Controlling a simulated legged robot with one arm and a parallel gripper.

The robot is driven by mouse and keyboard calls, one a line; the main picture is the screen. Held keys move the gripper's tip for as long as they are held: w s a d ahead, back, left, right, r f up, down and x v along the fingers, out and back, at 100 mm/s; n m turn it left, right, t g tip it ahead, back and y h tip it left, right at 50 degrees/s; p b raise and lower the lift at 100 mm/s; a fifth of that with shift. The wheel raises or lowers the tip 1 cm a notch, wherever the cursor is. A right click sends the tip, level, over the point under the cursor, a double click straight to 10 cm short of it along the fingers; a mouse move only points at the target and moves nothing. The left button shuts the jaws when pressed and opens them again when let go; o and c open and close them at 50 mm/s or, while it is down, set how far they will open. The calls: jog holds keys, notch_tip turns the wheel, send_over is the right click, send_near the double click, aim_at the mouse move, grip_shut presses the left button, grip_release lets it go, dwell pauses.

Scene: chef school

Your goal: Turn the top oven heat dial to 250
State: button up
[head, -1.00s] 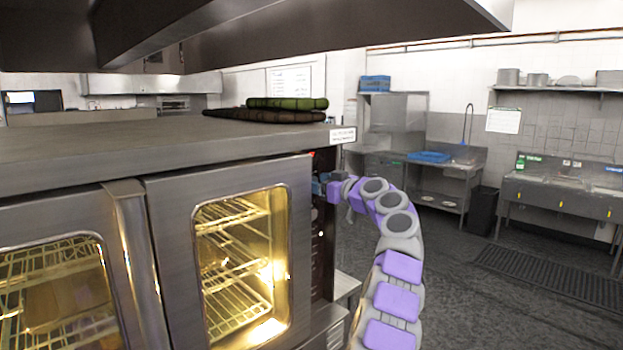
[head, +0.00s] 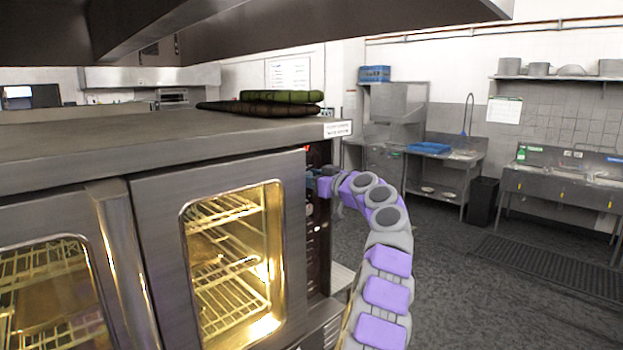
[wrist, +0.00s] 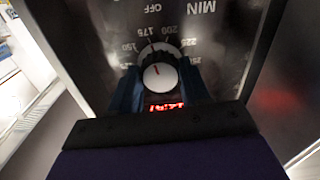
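The oven heat dial (wrist: 160,75) is a round knob with a pale face and a short red mark, on a dark control panel (wrist: 215,50). In the head view my gripper (head: 316,186) is at the top of the narrow control panel (head: 317,245) right of the oven door (head: 160,250); the dial is hidden there.
A red digital display (wrist: 165,106) glows beside the dial. The steel oven top (head: 130,142) bears dark and green folded cloths (head: 280,97). A steel hood (head: 300,25) hangs overhead. Open floor (head: 470,300) lies to the right, before sinks (head: 560,190) and a bench.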

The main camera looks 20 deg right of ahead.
jog(key=shift+a, duration=0.1)
jog(key=c, duration=0.3)
jog(key=shift+c, duration=0.2)
jog(key=shift+d+r+m, duration=0.1)
jog(key=shift+d+m, duration=0.1)
jog(key=shift+m, duration=0.1)
